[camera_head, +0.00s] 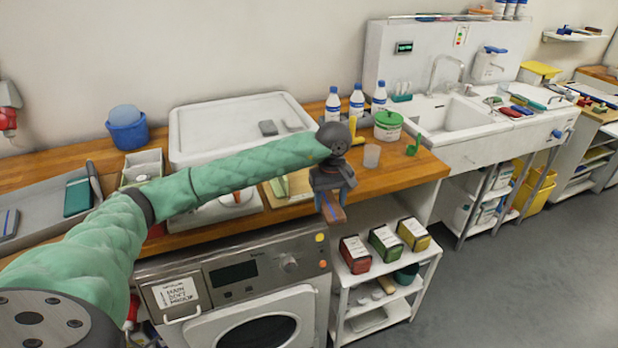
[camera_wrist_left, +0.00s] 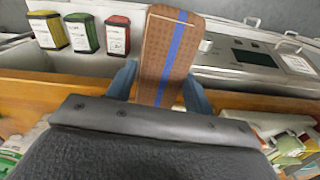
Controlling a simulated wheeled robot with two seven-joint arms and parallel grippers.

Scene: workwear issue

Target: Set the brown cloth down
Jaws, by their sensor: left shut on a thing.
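The brown cloth (camera_head: 333,213) has a blue stripe. My left gripper (camera_head: 333,195) is shut on it, and the cloth hangs down below the fingers, in front of the wooden counter's front edge in the head view. In the left wrist view the cloth (camera_wrist_left: 168,55) stands out between the two blue-grey fingers of my left gripper (camera_wrist_left: 158,82). Its held end is hidden behind the dark gripper body. My right gripper is not in view.
The wooden counter (camera_head: 395,176) holds a white tray (camera_head: 205,135), several bottles, a clear cup (camera_head: 372,156) and a green-lidded tub (camera_head: 388,125). Below are a washing machine (camera_head: 238,280) and a white shelf cart (camera_head: 384,290) with red, green and yellow boxes. A sink (camera_head: 465,115) stands right.

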